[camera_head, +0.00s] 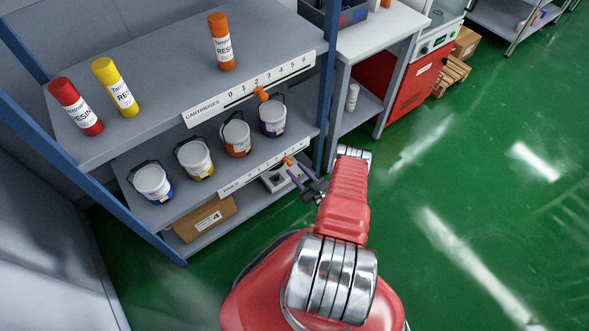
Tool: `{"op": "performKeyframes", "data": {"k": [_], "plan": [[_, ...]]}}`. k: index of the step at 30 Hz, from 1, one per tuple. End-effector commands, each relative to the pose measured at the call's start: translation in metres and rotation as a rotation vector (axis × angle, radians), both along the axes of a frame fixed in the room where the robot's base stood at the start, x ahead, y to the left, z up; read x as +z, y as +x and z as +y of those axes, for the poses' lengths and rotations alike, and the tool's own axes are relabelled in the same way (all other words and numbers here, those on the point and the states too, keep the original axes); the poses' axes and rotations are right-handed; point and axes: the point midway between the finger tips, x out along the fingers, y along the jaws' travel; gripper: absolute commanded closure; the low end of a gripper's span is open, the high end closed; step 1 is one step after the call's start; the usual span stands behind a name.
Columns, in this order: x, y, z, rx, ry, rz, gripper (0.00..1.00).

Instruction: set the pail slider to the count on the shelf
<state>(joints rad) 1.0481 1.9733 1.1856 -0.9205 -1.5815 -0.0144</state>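The pail slider is an orange knob (288,160) on the white pail scale strip (248,177) along the middle shelf's front edge. It sits toward the strip's right end; its number is too small to read. On that shelf stand a blue-marked pail (152,183), a yellow-marked pail (195,158), an orange-marked pail (236,138) and a purple-marked pail (272,115). My gripper (297,172) is just below and right of the knob. Its dark fingers look apart, with nothing visible between them. I cannot tell whether they touch the knob.
The top shelf holds a red cartridge (76,107), a yellow one (116,88) and an orange one (221,42). Its cartridge scale (205,112) has its own orange slider (262,93). A cardboard box (205,218) is below. A blue post (328,80) stands close to my arm. Green floor is clear at right.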

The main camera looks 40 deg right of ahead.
Motion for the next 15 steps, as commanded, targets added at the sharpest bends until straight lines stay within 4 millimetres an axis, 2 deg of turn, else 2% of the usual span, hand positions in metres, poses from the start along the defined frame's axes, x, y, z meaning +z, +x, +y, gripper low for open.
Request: {"op": "performKeyframes", "data": {"k": [15], "plan": [[-0.001, -0.074, 0.009, -0.002, 0.001, 0.002, 0.62]]}}
